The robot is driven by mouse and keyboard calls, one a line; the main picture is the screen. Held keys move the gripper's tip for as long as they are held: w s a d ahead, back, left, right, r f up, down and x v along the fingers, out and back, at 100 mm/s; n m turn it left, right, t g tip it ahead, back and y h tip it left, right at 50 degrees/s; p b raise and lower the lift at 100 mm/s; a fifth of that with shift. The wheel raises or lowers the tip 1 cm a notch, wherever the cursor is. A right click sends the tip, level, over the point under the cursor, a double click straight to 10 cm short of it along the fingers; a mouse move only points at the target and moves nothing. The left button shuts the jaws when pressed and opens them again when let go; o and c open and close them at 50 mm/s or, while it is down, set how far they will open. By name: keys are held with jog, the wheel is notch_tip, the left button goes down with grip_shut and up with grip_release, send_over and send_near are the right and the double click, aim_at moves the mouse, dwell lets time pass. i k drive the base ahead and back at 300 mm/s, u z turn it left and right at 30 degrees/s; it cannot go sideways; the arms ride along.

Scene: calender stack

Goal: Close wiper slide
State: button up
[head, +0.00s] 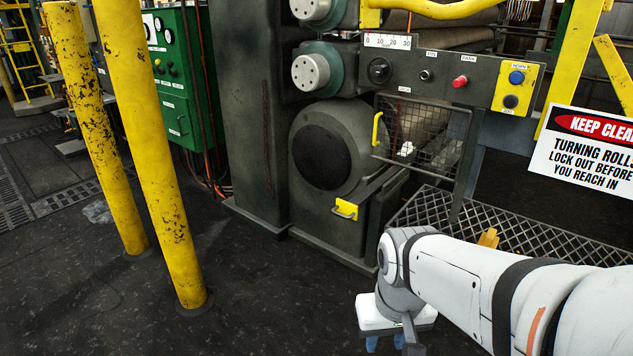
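What appears to be the wiper slide (375,195) is a dark bar low on the machine. It sticks out toward the front left, beside the large round roll end. Its front end carries a yellow plate with a handle (345,209). My gripper (385,343) hangs at the bottom of the head view, lower and nearer than the slide handle and apart from it. Two blue finger parts show below its white body. The fingertips are cut off by the frame edge, so its opening is unclear.
A wire mesh guard (425,130) with a yellow handle is above the slide. A control panel (450,75) is higher up. A grating step (500,215) lies to the right, behind my arm. Yellow posts (150,150) stand at left, with clear dark floor (270,295) between.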

aim_at(347, 211)
jog(key=u, duration=0.25)
jog(key=i, duration=0.95)
jog(key=u, duration=0.55)
